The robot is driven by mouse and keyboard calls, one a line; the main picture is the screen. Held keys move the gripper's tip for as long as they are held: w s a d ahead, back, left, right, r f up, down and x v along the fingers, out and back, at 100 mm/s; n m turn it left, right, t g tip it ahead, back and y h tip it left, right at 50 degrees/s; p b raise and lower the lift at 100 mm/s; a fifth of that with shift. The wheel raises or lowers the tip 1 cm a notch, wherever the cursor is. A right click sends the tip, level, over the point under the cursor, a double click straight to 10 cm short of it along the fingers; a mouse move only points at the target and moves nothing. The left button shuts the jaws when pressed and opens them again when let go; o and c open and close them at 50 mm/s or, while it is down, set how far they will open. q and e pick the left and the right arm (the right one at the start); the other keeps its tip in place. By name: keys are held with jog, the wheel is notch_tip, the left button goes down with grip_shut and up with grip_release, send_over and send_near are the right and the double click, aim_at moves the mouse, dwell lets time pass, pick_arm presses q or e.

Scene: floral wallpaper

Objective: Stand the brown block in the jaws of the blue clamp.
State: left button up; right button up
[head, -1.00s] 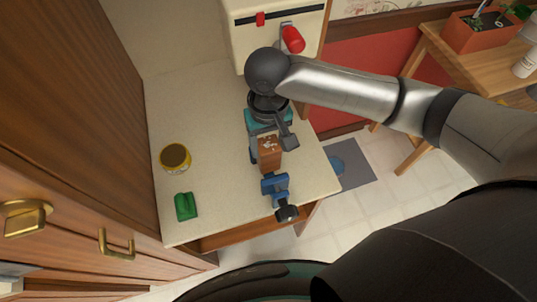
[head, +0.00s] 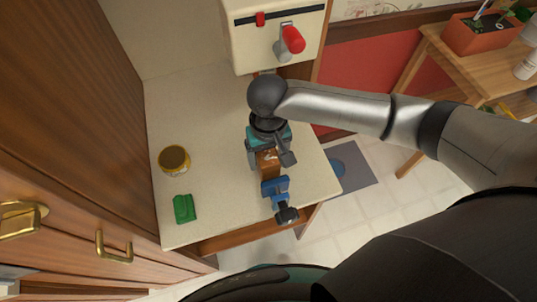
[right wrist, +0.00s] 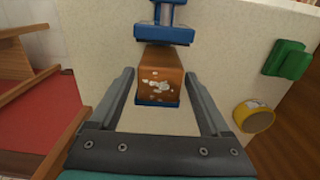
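The brown block (head: 267,163), with pale specks on its end, is held between the fingertips of my right gripper (head: 268,158) above the table. In the right wrist view the block (right wrist: 160,75) sits between the two fingers of the gripper (right wrist: 160,82). The blue clamp (head: 276,186) stands near the table's front edge. In the right wrist view a blue clamp jaw (right wrist: 163,36) shows past the block's far edge and blue shows at its near edge. I cannot tell whether the block is down in the jaws or above them. My left gripper is out of view.
A green object (head: 184,209) and a yellow-rimmed can (head: 174,159) stand to the left on the table (head: 215,185). A cream appliance with a red-handled lever (head: 292,40) is at the back. Wooden cabinets line the left side.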

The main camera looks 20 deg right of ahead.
jog(key=shift+o, duration=0.7)
jog(key=shift+r, duration=0.3)
notch_tip(320, 180, up, 12)
jog(key=p, duration=0.2)
jog(key=shift+f, duration=0.15)
